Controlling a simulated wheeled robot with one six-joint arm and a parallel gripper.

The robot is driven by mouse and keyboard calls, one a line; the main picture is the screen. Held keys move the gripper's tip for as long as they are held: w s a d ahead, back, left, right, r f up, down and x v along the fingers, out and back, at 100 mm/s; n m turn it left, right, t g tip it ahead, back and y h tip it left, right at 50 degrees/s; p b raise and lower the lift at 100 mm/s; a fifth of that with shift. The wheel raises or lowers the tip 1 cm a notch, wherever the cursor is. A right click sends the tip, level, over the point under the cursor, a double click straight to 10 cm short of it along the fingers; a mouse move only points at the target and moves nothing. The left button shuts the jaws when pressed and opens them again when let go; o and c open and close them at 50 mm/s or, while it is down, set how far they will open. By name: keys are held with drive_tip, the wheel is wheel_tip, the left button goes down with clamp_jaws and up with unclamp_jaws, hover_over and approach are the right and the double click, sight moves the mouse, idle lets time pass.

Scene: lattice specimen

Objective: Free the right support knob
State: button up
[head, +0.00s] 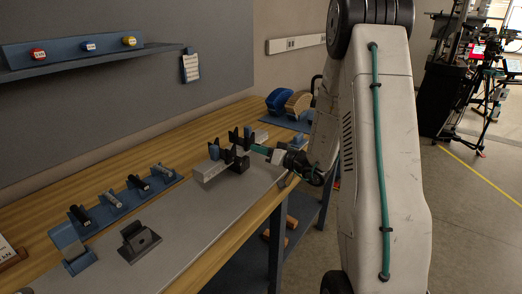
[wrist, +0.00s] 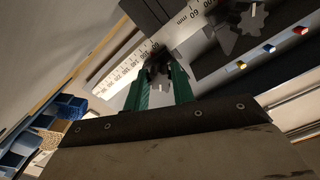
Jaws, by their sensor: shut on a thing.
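In the wrist view, my gripper (wrist: 160,88) has its two green fingers closed around a dark, lobed knob (wrist: 158,67), which I take to be the right support knob. The fingers hide its sides. A second dark star-shaped part (wrist: 251,18) with a pale centre shows at the upper right, apart from the fingers. In the head view, my gripper (head: 257,149) reaches in from the right at the fixture (head: 239,164) with black uprights. The knob cannot be made out there. A pale block (head: 211,170) lies at the fixture.
A blue rack (head: 128,199) with several black and silver cylinders stands left of the fixture. A dark bracket (head: 138,241) sits at the front. A ruled scale (wrist: 122,72) runs beside the knob. Mat between bracket and fixture is clear.

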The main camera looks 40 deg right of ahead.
drive_tip(key=shift+f, duration=0.1)
drive_tip(key=o, duration=1)
drive_tip(key=shift+s, duration=0.1)
drive_tip(key=v, duration=0.7)
drive_tip(key=shift+s+d, duration=0.15)
drive_tip(key=shift+s, duration=0.15)
